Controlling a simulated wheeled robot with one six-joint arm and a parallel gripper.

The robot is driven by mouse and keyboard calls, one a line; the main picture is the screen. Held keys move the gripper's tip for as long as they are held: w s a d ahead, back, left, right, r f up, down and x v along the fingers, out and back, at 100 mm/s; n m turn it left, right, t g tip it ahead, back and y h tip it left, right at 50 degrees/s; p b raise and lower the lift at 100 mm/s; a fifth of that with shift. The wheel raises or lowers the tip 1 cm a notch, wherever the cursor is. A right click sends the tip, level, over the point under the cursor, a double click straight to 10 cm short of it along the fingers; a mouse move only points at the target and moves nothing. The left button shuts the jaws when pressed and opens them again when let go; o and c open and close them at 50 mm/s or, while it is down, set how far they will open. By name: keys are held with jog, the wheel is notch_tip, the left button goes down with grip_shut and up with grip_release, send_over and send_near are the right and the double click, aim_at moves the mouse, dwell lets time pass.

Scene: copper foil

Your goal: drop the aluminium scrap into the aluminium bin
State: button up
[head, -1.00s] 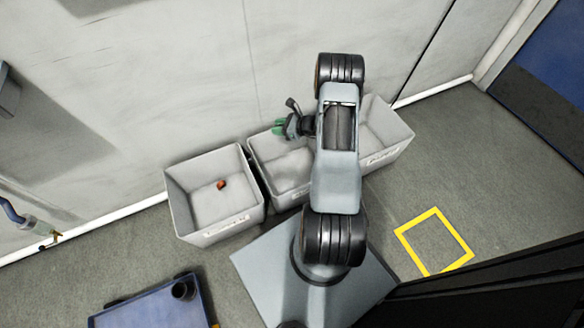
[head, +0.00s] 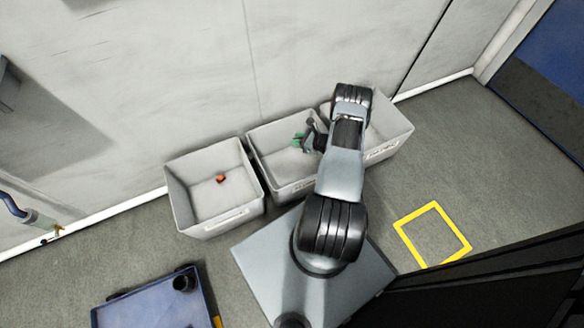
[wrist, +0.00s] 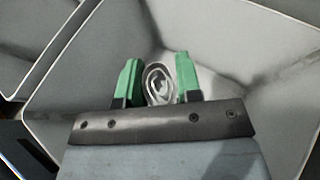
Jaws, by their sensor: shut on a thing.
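The aluminium scrap (wrist: 160,84), a pale grey rolled curl, sits between the green fingertips of my gripper (wrist: 158,80) in the wrist view. My gripper is shut on it. In the head view my gripper (head: 299,141) is over the middle grey bin (head: 277,166), and the scrap cannot be made out there. The wrist view shows grey bin walls (wrist: 255,60) around the fingers. The bins carry front labels too small to read, so I cannot tell which is the aluminium bin.
The left bin (head: 205,204) holds a small orange-red piece (head: 221,179). The right bin (head: 393,130) is partly hidden by my arm. A blue cart (head: 150,307) stands at the lower left. A yellow square (head: 434,234) marks open floor at the right. The wall is behind the bins.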

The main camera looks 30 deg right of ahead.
notch_tip(320, 180, down, 2)
jog(key=shift+f+b, duration=0.1)
jog(key=shift+b, duration=0.35)
jog(key=o, duration=1)
jog(key=shift+s, duration=0.1)
jog(key=p+v, duration=0.3)
jog(key=v, duration=1)
jog(key=shift+s+d+r, duration=0.2)
jog(key=shift+s+d, duration=0.05)
